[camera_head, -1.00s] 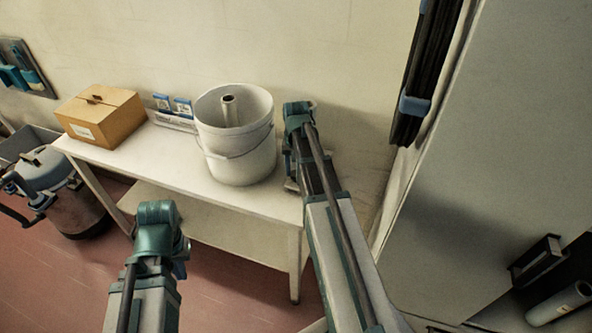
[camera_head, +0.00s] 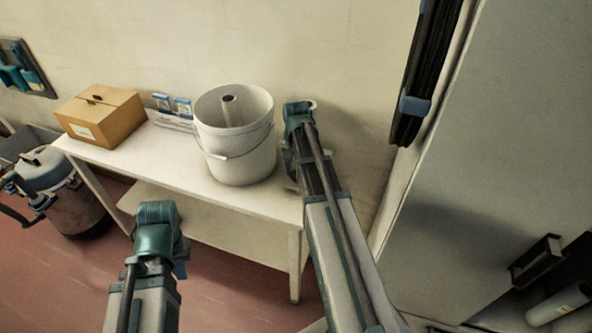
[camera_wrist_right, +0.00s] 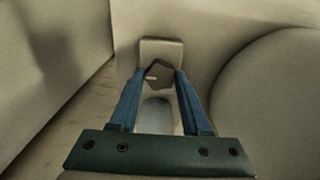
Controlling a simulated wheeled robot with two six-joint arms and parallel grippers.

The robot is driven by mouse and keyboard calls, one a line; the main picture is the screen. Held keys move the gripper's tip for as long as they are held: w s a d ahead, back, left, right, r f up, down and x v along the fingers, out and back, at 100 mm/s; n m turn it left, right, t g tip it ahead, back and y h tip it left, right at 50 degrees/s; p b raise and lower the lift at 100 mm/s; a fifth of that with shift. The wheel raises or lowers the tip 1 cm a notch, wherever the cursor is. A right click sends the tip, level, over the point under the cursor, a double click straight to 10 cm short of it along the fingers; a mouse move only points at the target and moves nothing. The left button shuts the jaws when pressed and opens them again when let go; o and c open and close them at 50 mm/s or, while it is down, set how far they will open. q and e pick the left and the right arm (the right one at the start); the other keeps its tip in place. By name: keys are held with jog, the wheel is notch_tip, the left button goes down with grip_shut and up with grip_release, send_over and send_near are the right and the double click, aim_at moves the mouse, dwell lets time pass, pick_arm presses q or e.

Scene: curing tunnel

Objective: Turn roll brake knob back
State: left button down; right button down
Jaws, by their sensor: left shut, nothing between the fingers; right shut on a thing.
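In the right wrist view, the two blue fingers of my right gripper (camera_wrist_right: 160,76) close in on a small dark angular knob (camera_wrist_right: 158,72) with a light mark on it. It sits in front of a beige block (camera_wrist_right: 162,48) on a pale upright surface. The gripper is shut on this knob, which I take to be the roll brake knob. In the head view my right wrist is beside the bucket, above the table's right end, and hides the knob. My left gripper (camera_head: 180,268) shows only as a blue bit behind its wrist, shut and empty, in front of the table.
A white bucket (camera_head: 236,160) with a pale tube standing inside is just left of my right wrist. A cardboard box (camera_head: 100,118) and small blue-and-white packs (camera_head: 172,106) stand further left on the white table (camera_head: 150,160). A large grey cabinet (camera_head: 490,150) bounds the right.

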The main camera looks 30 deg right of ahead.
aim_at(296, 173)
jog(key=shift+c, duration=1.8)
grip_release()
jog(key=shift+r, duration=0.1)
notch_tip(296, 173, up, 14)
jog(key=p, duration=1.3)
jog(key=shift+f+p, duration=0.2)
jog(key=shift+p, duration=0.2)
jog(key=s+a+n, duration=0.4)
jog(key=s+a, duration=0.1)
jog(key=a, duration=0.5)
jog(key=s+a+n, duration=0.5)
jog(key=a, duration=0.5)
jog(key=s+a+n+h, duration=0.1)
jog(key=s+a+n, duration=0.3)
jog(key=a, duration=0.6)
jog(key=shift+s+f+n+b, duration=0.3)
jog(key=shift+s+n+b, duration=0.1)
jog(key=shift+s, duration=0.65)
